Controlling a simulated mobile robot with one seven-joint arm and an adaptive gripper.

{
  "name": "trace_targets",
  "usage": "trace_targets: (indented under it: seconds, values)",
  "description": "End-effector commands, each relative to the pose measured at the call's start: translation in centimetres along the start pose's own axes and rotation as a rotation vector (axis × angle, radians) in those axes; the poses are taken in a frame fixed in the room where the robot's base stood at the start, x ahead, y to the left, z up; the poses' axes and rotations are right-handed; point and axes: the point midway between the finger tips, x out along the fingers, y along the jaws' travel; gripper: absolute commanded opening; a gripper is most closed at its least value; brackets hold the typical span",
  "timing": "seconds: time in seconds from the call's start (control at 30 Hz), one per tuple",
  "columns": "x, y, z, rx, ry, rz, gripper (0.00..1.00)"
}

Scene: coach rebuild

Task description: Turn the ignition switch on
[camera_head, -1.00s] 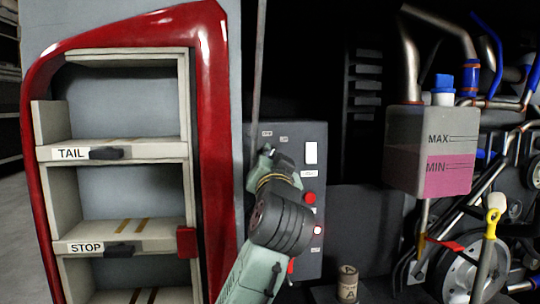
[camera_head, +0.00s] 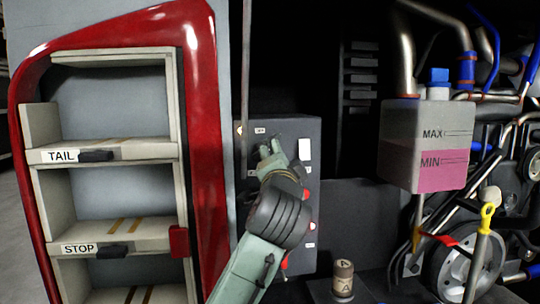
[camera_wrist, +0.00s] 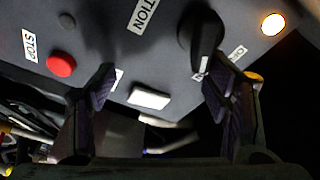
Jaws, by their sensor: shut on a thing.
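The ignition switch (camera_wrist: 203,40) is a black rotary knob on the grey control panel (camera_wrist: 100,35), right of centre in the wrist view, beside a label ending in "TION". My gripper (camera_wrist: 158,82) is at the panel face. Its right finger is against the knob's lower end; its left finger shows well apart from the knob. The hold on the knob is partly hidden. In the head view my gripper (camera_head: 268,148) covers the knob on the panel's upper part. An amber lamp (camera_wrist: 273,23) glows near the knob; it also shows in the head view (camera_head: 239,128).
A red button (camera_wrist: 61,64) by a STOP label and a white rocker switch (camera_wrist: 148,97) are on the same panel. A red-framed shelf (camera_head: 203,120) stands left. A pink-filled tank (camera_head: 425,145) and engine pipes are right. A small cylinder (camera_head: 343,280) stands below.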

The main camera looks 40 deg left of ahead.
Motion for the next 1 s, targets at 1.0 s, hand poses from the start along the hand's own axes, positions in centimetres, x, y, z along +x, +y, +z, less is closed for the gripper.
trace_targets:
  seconds: [1.0]
  values:
    - [-8.2,-1.9,0.0,0.008,-0.034,-0.044,0.40]
